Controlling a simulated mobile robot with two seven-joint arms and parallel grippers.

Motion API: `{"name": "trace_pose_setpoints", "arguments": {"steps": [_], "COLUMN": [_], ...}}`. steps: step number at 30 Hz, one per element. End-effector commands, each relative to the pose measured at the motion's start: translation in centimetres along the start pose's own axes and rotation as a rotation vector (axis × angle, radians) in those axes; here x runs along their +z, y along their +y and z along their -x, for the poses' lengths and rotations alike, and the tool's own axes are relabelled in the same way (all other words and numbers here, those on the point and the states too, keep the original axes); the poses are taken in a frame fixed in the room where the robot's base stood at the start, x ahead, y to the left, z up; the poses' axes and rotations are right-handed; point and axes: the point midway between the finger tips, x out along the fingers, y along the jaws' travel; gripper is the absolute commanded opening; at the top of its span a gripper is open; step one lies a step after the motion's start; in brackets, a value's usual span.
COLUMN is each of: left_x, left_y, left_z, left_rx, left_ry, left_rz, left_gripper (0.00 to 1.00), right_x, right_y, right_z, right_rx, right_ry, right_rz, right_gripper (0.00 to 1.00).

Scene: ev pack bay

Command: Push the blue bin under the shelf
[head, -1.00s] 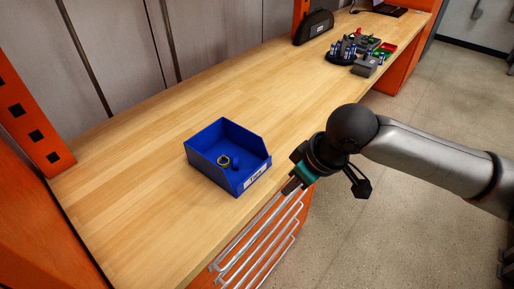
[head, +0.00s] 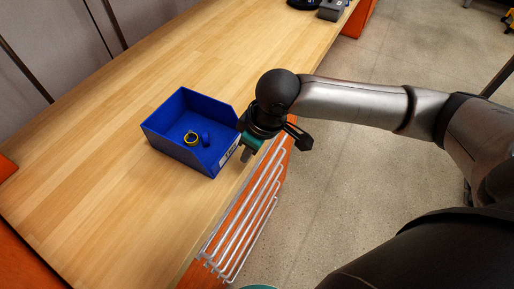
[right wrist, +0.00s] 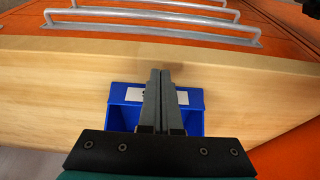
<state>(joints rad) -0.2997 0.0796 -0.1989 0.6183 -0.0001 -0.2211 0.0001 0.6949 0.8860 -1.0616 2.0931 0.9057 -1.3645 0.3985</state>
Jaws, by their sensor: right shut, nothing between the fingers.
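The blue bin (head: 162,142) sits upright on the wooden bench (head: 120,205), near its front edge. My right gripper (head: 246,155) is shut and empty, pointing down just beside the labelled front. In the right wrist view its closed fingers (right wrist: 160,75) overlap the bin (right wrist: 195,120); I cannot tell whether they touch it. My left gripper is not in view. No shelf can be made out.
Metal drawer handles (head: 250,205) run along the bench's front, below the gripper. Grey panels (head: 70,40) stand behind the bench. A grey block (head: 331,10) lies at the far end. The bench top around the bin is clear.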

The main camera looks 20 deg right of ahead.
Motion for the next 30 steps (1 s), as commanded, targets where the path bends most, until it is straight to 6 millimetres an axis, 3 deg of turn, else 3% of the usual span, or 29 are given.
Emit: {"name": "trace_pose_setpoints", "arguments": {"steps": [6,23,30], "left_x": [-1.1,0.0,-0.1], "left_y": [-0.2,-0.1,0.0], "left_z": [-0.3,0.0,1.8], "left_rx": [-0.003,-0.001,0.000], "left_ry": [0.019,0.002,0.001], "left_rz": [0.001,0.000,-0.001], "left_gripper": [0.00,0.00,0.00], "right_x": [-2.2,-3.1,-6.2], "right_y": [0.0,0.0,0.0], "right_z": [-0.5,-0.6,-1.2], "right_rx": [0.001,0.000,-0.001], "right_ry": [0.001,0.001,0.003], "right_rz": [0.000,-0.001,-0.002], "right_gripper": [0.00,0.00,0.00]}}
